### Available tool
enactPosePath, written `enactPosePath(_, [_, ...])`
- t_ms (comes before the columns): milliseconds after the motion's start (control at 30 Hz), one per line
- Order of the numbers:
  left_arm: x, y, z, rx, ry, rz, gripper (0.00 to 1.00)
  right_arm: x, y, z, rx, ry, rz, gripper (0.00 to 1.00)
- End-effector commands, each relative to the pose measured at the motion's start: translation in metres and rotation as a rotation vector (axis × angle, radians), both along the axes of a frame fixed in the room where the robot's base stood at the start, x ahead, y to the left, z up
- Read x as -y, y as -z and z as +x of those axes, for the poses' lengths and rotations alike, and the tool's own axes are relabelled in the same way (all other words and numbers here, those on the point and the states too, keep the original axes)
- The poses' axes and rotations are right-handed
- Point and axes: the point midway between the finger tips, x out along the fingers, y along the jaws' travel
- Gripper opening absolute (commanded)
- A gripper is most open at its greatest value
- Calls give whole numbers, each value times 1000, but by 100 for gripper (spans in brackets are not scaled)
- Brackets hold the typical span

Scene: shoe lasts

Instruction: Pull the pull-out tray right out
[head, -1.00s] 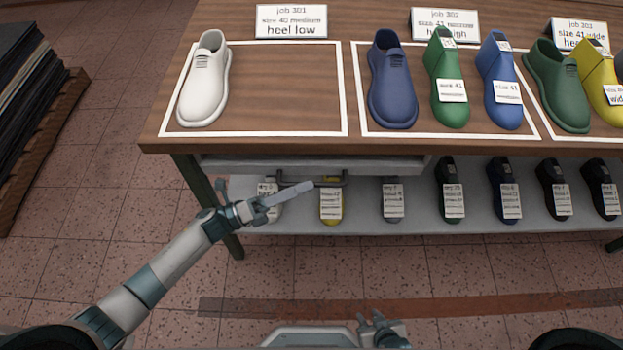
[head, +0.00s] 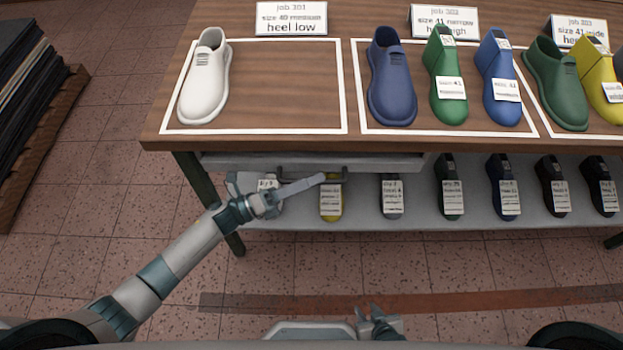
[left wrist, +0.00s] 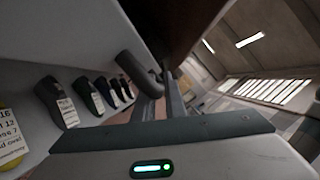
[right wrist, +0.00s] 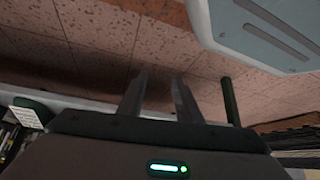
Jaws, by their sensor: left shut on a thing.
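The pull-out tray (head: 390,162) is a light grey panel under the front edge of the wooden tabletop, pushed in beneath it. Its dark bar handle (head: 343,172) sticks out at the tray's left half and shows as a thick dark bar in the left wrist view (left wrist: 135,70). My left gripper (head: 318,180) reaches in from the left and is shut on the handle; its fingers partly hide the handle. My right gripper (head: 372,314) hangs low near my base, away from the table, with its fingers apart and empty in the right wrist view (right wrist: 158,98).
The wooden bench top (head: 270,85) holds shoes, lasts and job cards. A lower grey shelf (head: 400,228) carries several labelled lasts close below the handle. A table leg (head: 200,190) stands left of the handle. The tiled floor in front is clear.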

Motion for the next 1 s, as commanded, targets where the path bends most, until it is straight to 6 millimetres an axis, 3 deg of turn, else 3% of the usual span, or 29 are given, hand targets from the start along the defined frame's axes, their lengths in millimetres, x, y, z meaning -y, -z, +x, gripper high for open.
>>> enactPosePath(167, [0, 0, -9, -1, 0, 0, 0, 0, -2, 1, 5, 0, 1, 31])
enactPosePath(367, [0, 0, -39, -3, 1, 0, 0, -1, -6, 1, 24, -2, 6, 31])
enactPosePath(567, [0, 0, -92, -7, 2, -1, 0, -5, -10, 2, 53, -8, 16, 31])
enactPosePath(1000, [0, 2, -238, -7, 3, 0, 0, -19, -13, 14, 79, -10, 33, 31])
